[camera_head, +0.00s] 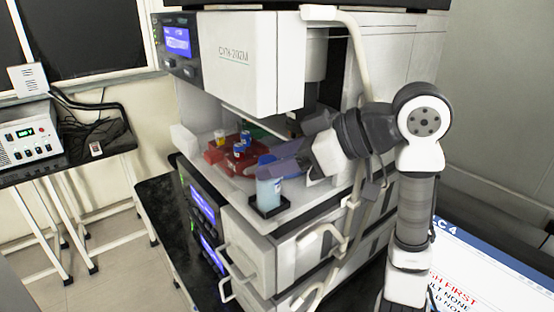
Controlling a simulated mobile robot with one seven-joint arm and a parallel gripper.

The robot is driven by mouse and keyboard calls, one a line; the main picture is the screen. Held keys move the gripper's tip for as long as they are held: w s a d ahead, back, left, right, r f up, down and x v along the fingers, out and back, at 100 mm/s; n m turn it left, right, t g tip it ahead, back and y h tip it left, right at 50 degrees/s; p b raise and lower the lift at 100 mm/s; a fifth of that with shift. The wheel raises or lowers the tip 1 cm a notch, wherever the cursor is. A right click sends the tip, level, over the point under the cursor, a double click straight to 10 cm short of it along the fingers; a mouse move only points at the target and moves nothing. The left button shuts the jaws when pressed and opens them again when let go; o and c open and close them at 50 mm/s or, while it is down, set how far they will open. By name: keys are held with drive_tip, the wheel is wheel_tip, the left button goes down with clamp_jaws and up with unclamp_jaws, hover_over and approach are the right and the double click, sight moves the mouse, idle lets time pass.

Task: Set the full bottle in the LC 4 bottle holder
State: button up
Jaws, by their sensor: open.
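A bottle with pale blue contents (268,192) stands upright in a small black square holder (286,203) at the front corner of the stack's open shelf. I cannot read a label on the holder or see the bottle's base. My gripper (272,162) reaches in from the right, its bluish fingers at and just above the bottle's top. It is open. The fingers overlap the bottle's top in this view, so I cannot tell whether they touch it.
A red rack (218,156) with blue-capped vials (240,150) and a yellow-capped one sits behind on the shelf. The white CYN-202M unit (250,70) overhangs it. Drawers with handles (325,240) are below. A screen reading "C 4" (480,265) is at lower right.

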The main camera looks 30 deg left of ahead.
drive_tip(key=b+v, duration=0.3)
drive_tip(key=v, duration=1)
drive_tip(key=shift+d+f, duration=0.1)
